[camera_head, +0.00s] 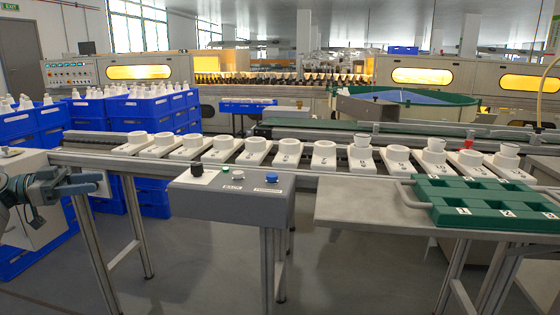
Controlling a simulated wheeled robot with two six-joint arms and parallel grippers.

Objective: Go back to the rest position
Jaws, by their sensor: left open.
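My left gripper (88,184) comes in from the left edge, left of the rail stand and the control box. Its two fingers point right, and they are apart with nothing seen between them. It hangs in front of a white box-like surface (30,165) and blue crates (100,197). It appears clear of the rail. My right gripper is not in the head view.
A grey control box (230,208) with buttons stands at the front middle. Behind it, a rail carries several white bulb holders (285,152). A green compartment tray (480,217) sits on a grey table (350,212) at right. Floor in front is free.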

